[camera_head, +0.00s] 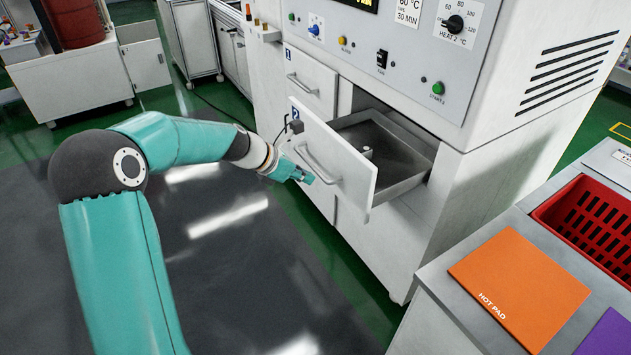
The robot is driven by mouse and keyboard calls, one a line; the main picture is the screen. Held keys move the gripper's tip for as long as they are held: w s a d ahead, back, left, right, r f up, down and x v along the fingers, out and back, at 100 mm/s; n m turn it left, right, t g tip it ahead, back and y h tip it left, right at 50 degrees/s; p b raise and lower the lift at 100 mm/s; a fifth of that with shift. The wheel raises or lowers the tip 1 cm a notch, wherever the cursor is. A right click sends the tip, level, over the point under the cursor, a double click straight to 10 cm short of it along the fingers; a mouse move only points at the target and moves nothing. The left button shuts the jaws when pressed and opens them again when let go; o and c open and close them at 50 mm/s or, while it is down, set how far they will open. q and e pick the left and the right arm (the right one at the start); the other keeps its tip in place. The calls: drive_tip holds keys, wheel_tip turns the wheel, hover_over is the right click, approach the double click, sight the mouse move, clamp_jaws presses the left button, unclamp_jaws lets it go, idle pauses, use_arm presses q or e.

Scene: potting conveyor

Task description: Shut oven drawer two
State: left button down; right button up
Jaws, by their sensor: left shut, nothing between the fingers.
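Oven drawer two (349,172) has a white front with a bar handle and a blue label. It is pulled out of the white oven (478,135), and its grey metal tray (398,151) shows behind the front. A small pale object stands inside the tray. My left gripper (304,177) is shut and empty, at the left part of the drawer front near the handle (318,163). I cannot tell whether it touches the front. My right gripper is not in view.
Another drawer (312,78) above is shut. The oven's control panel (390,45) has knobs and buttons. A counter at right holds an orange hot pad (520,285) and a red basket (592,224). The grey floor (270,270) before the drawer is clear.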

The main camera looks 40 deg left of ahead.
sight(334, 183)
use_arm(q)
drive_tip(key=x, duration=0.7)
drive_tip(key=w+r+x, duration=0.1)
drive_tip(key=x, duration=0.2)
drive_tip(key=shift+w+d+p, duration=0.25)
drive_tip(key=shift+d+p, duration=0.05)
drive_tip(key=shift+p, duration=0.1)
drive_tip(key=shift+w+d+f, duration=0.15)
drive_tip(key=shift+w+d, duration=0.15)
drive_tip(key=shift+w, duration=0.5)
